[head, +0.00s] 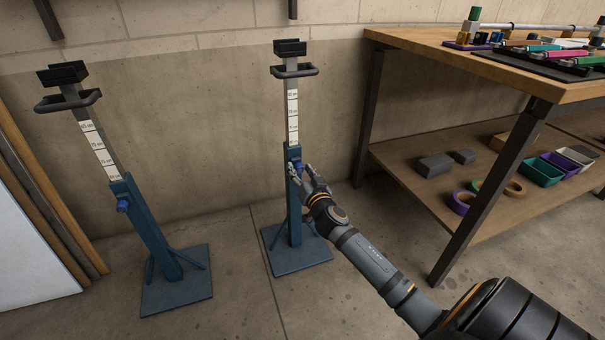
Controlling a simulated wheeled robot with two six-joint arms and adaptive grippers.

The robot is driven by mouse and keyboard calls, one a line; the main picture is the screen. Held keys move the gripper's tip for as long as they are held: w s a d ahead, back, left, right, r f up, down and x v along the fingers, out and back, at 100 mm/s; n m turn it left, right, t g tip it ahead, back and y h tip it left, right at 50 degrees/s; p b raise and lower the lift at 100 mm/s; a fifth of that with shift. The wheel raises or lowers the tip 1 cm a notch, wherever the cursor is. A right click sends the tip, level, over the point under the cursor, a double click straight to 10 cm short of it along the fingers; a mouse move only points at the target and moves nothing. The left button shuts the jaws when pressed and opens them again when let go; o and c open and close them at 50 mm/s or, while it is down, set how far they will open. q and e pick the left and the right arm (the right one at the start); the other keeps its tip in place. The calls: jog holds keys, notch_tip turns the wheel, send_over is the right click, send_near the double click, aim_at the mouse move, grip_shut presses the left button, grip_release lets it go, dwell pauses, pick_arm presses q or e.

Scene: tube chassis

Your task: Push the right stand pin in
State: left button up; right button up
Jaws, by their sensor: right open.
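The right stand (294,218) is a blue post on a flat blue base, with a scaled grey inner bar and a dark cradle on top. Its blue pin (298,164) shows at the upper part of the blue post, partly hidden by my right gripper (297,170). My right gripper is open, with its fingertips at the pin, and I cannot tell whether they touch it. How far in the pin sits is too small to tell. The left stand (150,225) is alike, with its blue pin (122,205) in plain view. My left gripper is not in view.
A wooden workbench (440,52) with dark legs stands at the right, close to my right arm. Its lower shelf (420,170) holds tape rolls, grey blocks and coloured trays. A concrete wall (190,130) is behind the stands. Floor between the stands is clear.

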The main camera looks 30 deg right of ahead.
jog(key=v, duration=1.2)
